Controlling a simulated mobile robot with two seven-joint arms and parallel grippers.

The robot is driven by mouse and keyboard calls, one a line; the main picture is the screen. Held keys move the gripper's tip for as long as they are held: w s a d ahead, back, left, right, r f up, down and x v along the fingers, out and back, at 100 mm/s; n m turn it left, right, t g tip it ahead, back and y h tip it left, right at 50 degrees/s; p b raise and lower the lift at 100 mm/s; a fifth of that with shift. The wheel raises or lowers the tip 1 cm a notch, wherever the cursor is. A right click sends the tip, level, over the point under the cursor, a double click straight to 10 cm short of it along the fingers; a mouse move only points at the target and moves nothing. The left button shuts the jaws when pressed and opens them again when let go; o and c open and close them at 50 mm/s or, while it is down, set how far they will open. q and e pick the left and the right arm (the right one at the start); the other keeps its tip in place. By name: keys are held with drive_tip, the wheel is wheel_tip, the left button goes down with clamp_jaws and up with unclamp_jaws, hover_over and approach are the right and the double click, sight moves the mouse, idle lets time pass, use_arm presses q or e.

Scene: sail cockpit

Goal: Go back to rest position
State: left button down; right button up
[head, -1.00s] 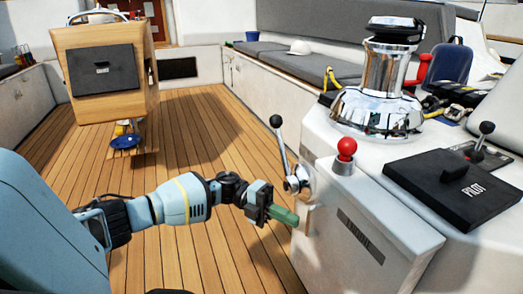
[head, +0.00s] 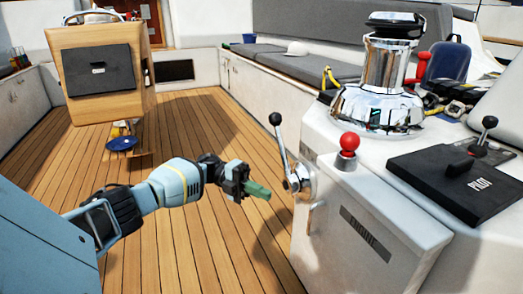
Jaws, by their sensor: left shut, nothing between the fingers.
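My left gripper (head: 258,190) shows in the head view over the wooden deck (head: 195,245), with its green fingers pointing right. It is shut and empty. It is apart from the engine box (head: 362,225) and hangs to the left of the lever (head: 280,142) with the black knob on that box's side. My right gripper is not in view.
A red ball knob (head: 349,142) stands on the engine box. A chrome winch (head: 385,85) and a black PILOT panel (head: 455,185) sit on the white console at right. A wooden pedestal (head: 105,65) and a blue dish (head: 121,143) are at back left. The deck between is clear.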

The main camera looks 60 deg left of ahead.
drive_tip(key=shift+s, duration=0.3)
